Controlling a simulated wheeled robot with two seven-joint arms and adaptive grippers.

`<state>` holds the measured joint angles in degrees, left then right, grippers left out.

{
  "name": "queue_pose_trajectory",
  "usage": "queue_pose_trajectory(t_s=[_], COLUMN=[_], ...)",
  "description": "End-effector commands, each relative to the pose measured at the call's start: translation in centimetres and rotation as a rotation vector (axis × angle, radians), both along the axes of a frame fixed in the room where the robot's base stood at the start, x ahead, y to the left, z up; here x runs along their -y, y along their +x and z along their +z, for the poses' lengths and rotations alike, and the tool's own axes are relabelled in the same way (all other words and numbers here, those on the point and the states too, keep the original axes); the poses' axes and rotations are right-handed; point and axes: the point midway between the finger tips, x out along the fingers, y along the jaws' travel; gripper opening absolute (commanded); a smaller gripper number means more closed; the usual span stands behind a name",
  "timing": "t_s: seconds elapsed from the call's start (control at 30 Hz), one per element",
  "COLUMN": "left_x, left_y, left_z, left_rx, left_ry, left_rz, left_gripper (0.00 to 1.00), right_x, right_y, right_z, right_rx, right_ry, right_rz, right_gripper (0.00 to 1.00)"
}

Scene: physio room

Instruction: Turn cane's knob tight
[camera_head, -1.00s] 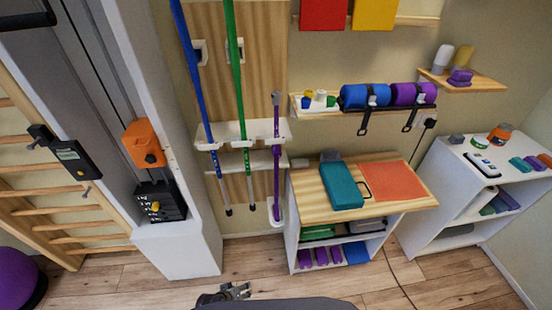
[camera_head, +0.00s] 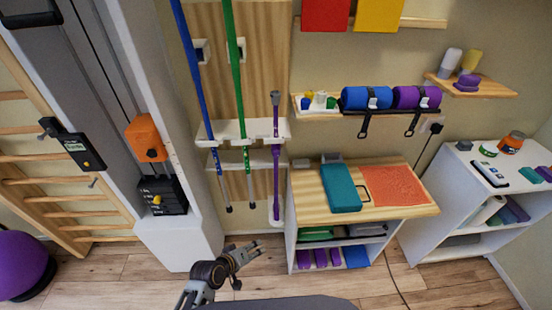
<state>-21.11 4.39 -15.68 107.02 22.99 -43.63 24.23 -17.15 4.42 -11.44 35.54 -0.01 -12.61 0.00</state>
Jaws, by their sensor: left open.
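A purple cane (camera_head: 276,165) stands upright in a white wall rack (camera_head: 262,131), to the right of a blue pole (camera_head: 197,85) and a green pole (camera_head: 237,75). A small grey knob-like piece (camera_head: 275,98) tops the cane; its details are too small to tell. My left gripper (camera_head: 258,250) is open and empty in the lower middle, over the floor as seen from the head. It is apart from the cane and below and left of the cane's foot in the picture. My right gripper is not in view.
A low wooden-topped cabinet (camera_head: 303,195) with a teal box (camera_head: 341,188) stands to the right of the cane. A grey weight-machine column (camera_head: 180,243) stands to the left. A purple ball (camera_head: 20,264) lies at far left. Floor (camera_head: 250,281) before the rack is clear.

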Motion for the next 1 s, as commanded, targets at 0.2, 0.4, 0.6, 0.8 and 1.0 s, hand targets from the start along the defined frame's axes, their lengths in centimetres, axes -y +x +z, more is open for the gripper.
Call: queue_pose_trajectory(t_s=[0.2,0.4,0.6,0.8,1.0], left_x=[2.2,4.2,7.0,9.3,10.6], left_y=[1.5,3.1,5.5,8.2,10.6], left_z=[1.5,3.3,6.6,10.5,13.7], left_rx=[0.015,0.022,0.02,-0.017,-0.079], left_ry=[-0.132,-0.278,-0.526,-0.842,-1.154], left_rz=[0.065,0.138,0.255,0.406,0.556], left_gripper=[0.52,0.52,0.52,0.52,0.52], right_x=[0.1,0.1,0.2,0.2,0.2], right_y=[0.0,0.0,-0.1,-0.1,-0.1], right_z=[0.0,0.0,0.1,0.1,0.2], right_rx=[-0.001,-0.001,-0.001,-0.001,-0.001], right_ry=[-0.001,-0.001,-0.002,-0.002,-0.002], right_rz=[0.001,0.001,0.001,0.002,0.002], right_gripper=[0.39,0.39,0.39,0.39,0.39])
